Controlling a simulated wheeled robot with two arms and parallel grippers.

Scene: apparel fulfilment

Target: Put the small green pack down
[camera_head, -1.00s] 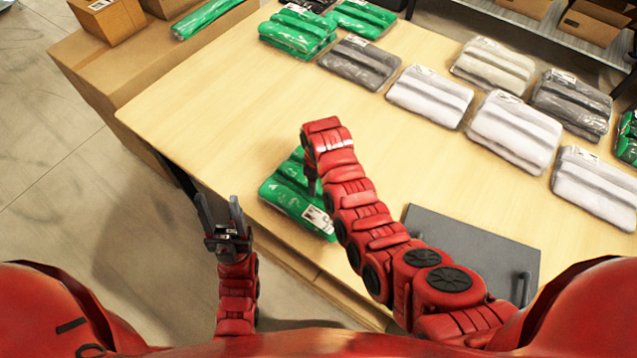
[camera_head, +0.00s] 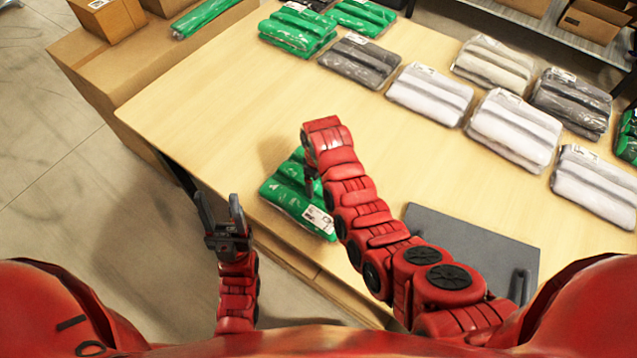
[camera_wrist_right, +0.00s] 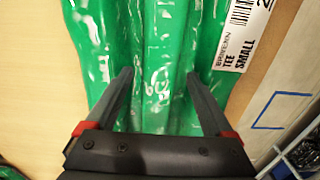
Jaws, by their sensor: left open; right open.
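The small green pack (camera_head: 293,207) lies on the near left part of the table, partly hidden by my right arm. In the right wrist view the green pack (camera_wrist_right: 165,50) fills the upper middle, with a white label reading "TEE SMALL" at its right. My right gripper (camera_wrist_right: 158,85) is open above the pack, its two fingers apart over the green plastic; I cannot tell whether they touch it. In the head view the right fingertips are mostly hidden by the arm. My left gripper (camera_head: 221,207) is open and empty, off the table's near left edge.
Several grey, white and green packs lie along the table's far side, such as a grey pack (camera_head: 360,62) and a white pack (camera_head: 430,95). A dark grey board (camera_head: 470,245) lies at near right. The table's (camera_head: 210,125) left middle is bare. Cardboard boxes (camera_head: 108,15) stand at far left.

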